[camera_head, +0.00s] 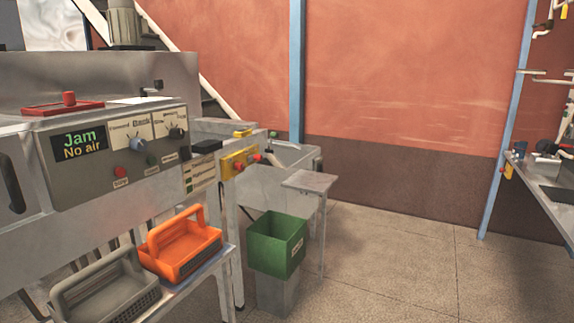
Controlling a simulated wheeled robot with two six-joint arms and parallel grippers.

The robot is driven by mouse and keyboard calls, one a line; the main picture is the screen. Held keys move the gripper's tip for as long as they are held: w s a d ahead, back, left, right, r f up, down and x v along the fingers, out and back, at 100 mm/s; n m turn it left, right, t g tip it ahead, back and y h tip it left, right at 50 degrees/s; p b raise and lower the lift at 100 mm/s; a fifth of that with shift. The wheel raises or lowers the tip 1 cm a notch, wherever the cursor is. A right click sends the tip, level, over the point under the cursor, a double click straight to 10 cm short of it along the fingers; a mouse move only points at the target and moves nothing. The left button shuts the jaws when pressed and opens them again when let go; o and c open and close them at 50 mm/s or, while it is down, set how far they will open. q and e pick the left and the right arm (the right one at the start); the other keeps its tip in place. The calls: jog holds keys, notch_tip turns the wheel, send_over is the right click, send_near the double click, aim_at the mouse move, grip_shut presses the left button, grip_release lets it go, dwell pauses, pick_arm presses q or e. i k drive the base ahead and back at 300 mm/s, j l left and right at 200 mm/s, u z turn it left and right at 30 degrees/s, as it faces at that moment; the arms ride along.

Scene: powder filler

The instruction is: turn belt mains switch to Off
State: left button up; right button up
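A grey control panel (120,155) on the machine at the left has a dark display (79,145) reading "Jam" and "No air". It carries a grey-blue knob (137,143), a black knob (176,132), a red button (121,172) and darker buttons. To its right, a yellow box (239,161) with small red parts is mounted near a dark-topped block (207,146). The lettering is mostly too small to read, so I cannot tell which control is the belt mains switch or its position. Neither of my grippers is in view.
An orange basket (181,245) and a grey basket (106,292) stand on a low shelf below the panel. A green bin (277,245) stands near a small side table (309,181). The floor (410,265) is clear toward the bench (545,180) at right.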

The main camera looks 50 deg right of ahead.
aim_at(238, 166)
jog(key=z, duration=1.15)
jog(key=i+l+z, duration=0.1)
jog(key=i, duration=0.35)
jog(key=i+l+z, duration=0.15)
jog(key=i+l, duration=0.15)
jog(key=i, duration=0.2)
